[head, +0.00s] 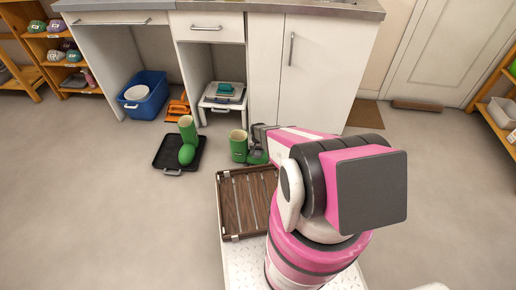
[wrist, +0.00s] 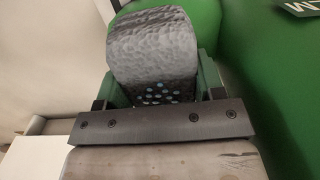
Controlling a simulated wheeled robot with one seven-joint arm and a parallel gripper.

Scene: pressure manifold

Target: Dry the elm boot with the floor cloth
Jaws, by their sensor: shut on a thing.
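My gripper (head: 258,141) is beside the right-hand green boot (head: 239,147), which stands upright on the floor in front of the cabinets. In the wrist view my gripper (wrist: 158,100) is shut on a grey, dimpled cloth-like piece (wrist: 155,45), which I take for the floor cloth. Pale blue dots show on its lower part. The green boot fills the right side of the wrist view (wrist: 265,60), with a dark label (wrist: 300,7) partly reading "LM". I cannot tell whether cloth and boot touch. My gripper hides part of the boot in the head view.
Another green boot (head: 187,128) is on a black tray (head: 168,160) to the left. A slatted wooden tray (head: 232,225) lies nearer me. A blue tub (head: 152,106), an orange object (head: 178,109) and a white stand (head: 221,104) are by the cabinets. The left floor is clear.

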